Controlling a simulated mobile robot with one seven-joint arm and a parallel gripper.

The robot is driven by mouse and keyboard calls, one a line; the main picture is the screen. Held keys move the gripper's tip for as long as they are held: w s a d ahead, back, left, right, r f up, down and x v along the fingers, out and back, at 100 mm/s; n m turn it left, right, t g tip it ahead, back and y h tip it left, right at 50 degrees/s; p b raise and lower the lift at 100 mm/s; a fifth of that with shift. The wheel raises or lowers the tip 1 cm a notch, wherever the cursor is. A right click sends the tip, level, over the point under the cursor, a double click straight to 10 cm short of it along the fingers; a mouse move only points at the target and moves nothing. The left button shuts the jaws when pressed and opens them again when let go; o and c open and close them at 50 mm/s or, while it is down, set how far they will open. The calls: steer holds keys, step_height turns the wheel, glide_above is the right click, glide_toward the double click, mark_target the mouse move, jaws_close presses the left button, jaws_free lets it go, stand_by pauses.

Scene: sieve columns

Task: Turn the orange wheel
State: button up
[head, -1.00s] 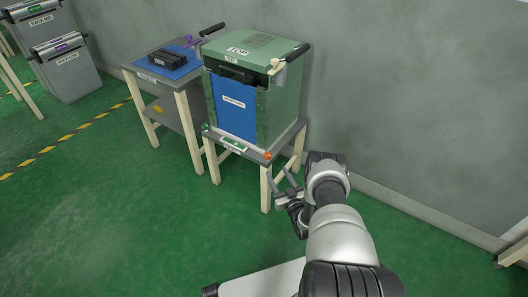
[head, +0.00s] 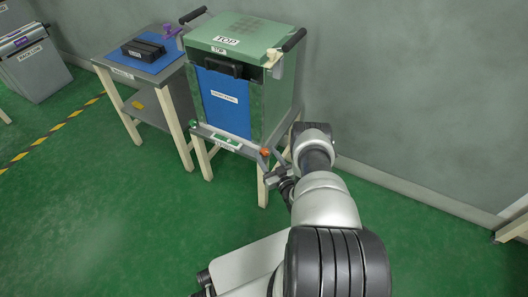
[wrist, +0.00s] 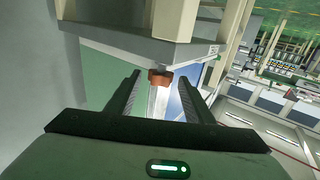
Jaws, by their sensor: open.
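The small orange wheel (head: 265,152) sits at the front right corner of the stand under the green cabinet (head: 279,103). It also shows in the wrist view (wrist: 160,77), small, between the tips of my two fingers. My gripper (head: 268,161) is open, with its fingers spread on either side of the wheel's line of sight. I cannot tell whether the fingertips reach past the wheel or touch it. A blue front panel (head: 224,101) and a lid marked TOP (head: 245,38) are on the cabinet.
A green knob (head: 194,124) is at the stand's front left corner. A side table (head: 112,76) with a blue mat and black handled item (head: 143,50) stands left. The wall (head: 410,100) is close behind and right. Green floor (head: 90,220) is clear in front.

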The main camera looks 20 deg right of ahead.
steer(key=c, duration=1)
steer(key=shift+c, duration=0.2)
steer(key=shift+a+m+h, duration=0.1)
steer(key=shift+m+h, duration=0.3)
steer(key=shift+h, duration=0.2)
steer(key=m+h, duration=0.1)
steer(key=h, duration=0.1)
steer(key=m+g+h, duration=0.1)
steer(key=m+h, duration=0.1)
steer(key=a+m+h, duration=0.1)
steer(key=h, duration=0.1)
steer(key=shift+w+m+g+h, duration=0.1)
steer(key=shift+m+g+h, duration=0.2)
steer(key=shift+h, duration=0.1)
steer(key=shift+w+a+r+m+g+h, duration=0.1)
steer(key=shift+w+m+g+h, duration=0.05)
steer(key=shift+m+g+h, duration=0.95)
steer(key=shift+w+a+m+g+h, duration=0.1)
steer(key=shift+m+g+h, duration=0.6)
steer(key=shift+h, duration=0.8)
steer(key=shift+m, duration=0.3)
steer(key=o, duration=1)
steer(key=shift+o, duration=0.2)
